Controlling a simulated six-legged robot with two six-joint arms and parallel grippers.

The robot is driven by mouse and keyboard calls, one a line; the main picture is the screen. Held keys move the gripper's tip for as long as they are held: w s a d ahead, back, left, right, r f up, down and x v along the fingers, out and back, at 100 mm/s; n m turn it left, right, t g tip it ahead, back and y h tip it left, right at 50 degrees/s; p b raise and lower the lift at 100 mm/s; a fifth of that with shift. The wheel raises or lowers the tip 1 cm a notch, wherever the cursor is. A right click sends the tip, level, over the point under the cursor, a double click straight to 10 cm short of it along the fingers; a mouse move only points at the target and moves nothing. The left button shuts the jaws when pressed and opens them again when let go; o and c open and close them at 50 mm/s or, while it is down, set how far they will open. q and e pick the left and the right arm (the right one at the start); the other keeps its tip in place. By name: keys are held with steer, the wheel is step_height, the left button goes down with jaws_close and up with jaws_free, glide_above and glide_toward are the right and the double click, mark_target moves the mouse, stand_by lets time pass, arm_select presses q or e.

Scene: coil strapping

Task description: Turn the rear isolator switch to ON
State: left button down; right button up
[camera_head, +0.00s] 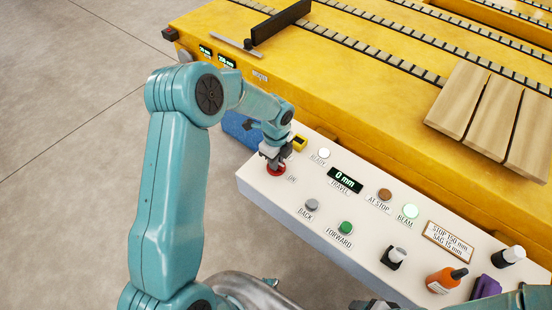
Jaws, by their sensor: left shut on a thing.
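A red round switch (277,171) sits at the far left end of the white control panel (262,192). It looks like the isolator switch, but its handle and most of its label are hidden by my gripper. My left gripper (272,158) points down and is shut on this red switch. The angle of the switch cannot be read. A dark part at the bottom edge looks like my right gripper (375,303); it is cut off and its jaws cannot be made out.
The panel carries a lit white lamp (323,153), a 0 mm display (344,180), a grey BACK button (311,205) and a green FORWARD button (346,228). An orange bottle (441,281) stands at right. Behind is a yellow machine (330,100) with wooden boards (460,100).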

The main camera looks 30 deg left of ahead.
stand_by(0.5)
arm_select(q)
steer(key=c, duration=1.1)
jaws_free()
step_height(320, 180, up, 16)
steer(key=shift+r+p, duration=0.2)
steer(key=shift+p, duration=0.1)
